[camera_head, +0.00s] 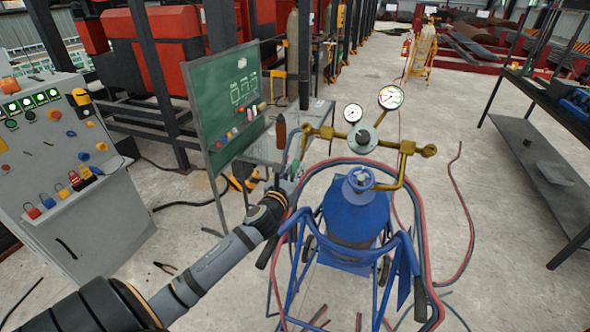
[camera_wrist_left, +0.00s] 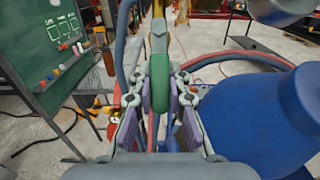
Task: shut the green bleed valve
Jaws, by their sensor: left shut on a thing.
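In the head view my left gripper (camera_head: 284,187) is at the left of the blue cylinder (camera_head: 353,208), below the left end of the brass manifold (camera_head: 318,131). I cannot make out the green handle there. My right gripper is not in view.
Two gauges (camera_head: 391,97) sit above the manifold. Red and blue hoses (camera_head: 468,212) loop around the blue cart (camera_head: 402,250), close to my left arm. A green board (camera_head: 222,100) and a grey control panel (camera_head: 75,150) stand at the left. A dark bench (camera_head: 540,120) stands at the right.

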